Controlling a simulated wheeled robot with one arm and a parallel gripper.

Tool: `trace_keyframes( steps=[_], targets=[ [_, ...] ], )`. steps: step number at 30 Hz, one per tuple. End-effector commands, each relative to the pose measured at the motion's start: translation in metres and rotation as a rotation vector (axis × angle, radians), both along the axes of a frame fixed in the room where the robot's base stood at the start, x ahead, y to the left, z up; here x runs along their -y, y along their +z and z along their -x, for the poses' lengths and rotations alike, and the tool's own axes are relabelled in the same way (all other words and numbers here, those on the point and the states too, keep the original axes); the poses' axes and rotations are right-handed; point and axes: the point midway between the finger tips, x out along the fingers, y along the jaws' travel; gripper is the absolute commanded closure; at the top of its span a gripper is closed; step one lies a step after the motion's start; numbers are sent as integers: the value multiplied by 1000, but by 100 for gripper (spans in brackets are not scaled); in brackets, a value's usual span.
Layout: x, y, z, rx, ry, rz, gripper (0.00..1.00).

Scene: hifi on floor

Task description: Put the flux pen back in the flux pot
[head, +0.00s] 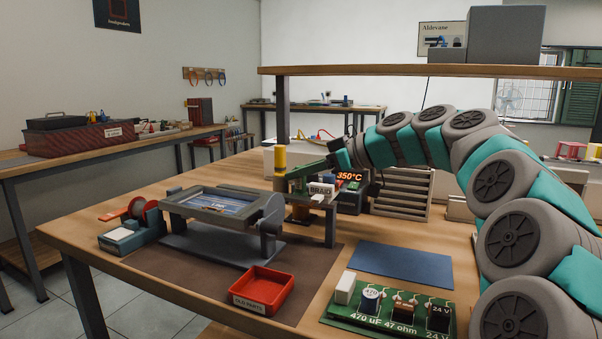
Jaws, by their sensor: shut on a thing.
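My gripper (292,174) reaches in from the right at the end of my arm, small and far off in the head view. It is shut on an upright yellow pen-like thing (280,158), which I take to be the flux pen. Its lower end is close to the left end of a small raised stand, and I cannot tell whether it touches.
The stand bears a white box marked BRAID (320,189). A soldering station reading 350°C (350,178) and grey drawers (402,193) stand behind. A board holder (222,208), a red parts tray (263,290) and a green circuit board (390,312) lie nearer. A shelf (430,71) spans above.

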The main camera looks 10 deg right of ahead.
Motion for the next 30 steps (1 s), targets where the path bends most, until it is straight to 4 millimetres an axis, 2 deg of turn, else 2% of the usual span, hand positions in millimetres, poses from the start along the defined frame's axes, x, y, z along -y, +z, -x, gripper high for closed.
trace_keyframes(
  steps=[12,13,21,27,30],
  targets=[
    [0,-4,0,1,0,1,100],
    [0,-4,0,1,0,1,71],
    [0,-4,0,1,0,1,41],
    [0,-4,0,1,0,1,39],
    [0,-5,0,0,0,1,27]
  ],
)
